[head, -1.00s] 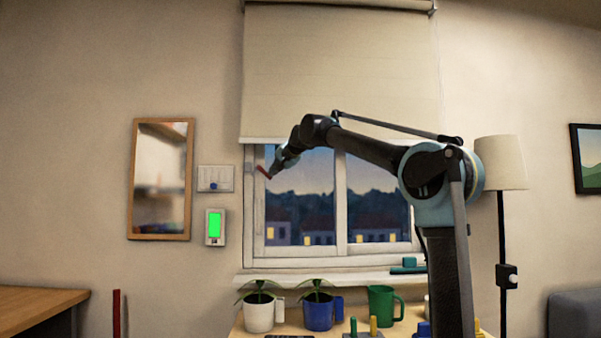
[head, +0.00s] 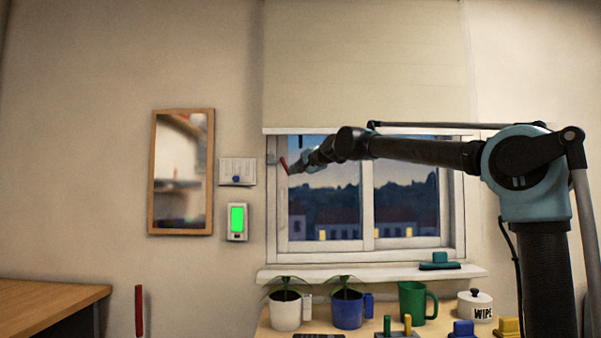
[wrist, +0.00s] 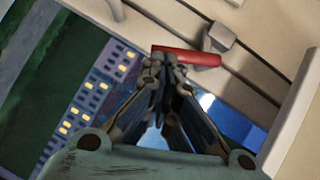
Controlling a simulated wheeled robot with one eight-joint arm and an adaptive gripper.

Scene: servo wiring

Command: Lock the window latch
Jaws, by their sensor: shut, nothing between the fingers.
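The window latch has a red handle (head: 284,166) on the left side of the window frame (head: 283,215), tilted in the head view. In the wrist view the red handle (wrist: 192,57) runs out from a grey mount (wrist: 220,37). My gripper (head: 293,169) is at the handle, just right of it in the head view. In the wrist view my gripper (wrist: 165,63) has its fingertips together against or just beside the handle's left end, covering part of it. I cannot tell whether they touch. The gripper is shut and empty.
A pale blind (head: 365,65) hangs above the arm. Potted plants (head: 286,309), a green mug (head: 412,302) and a white jar (head: 475,305) stand below the sill (head: 365,274). A switch panel (head: 237,171) and a green-screened device (head: 237,220) are on the wall at left.

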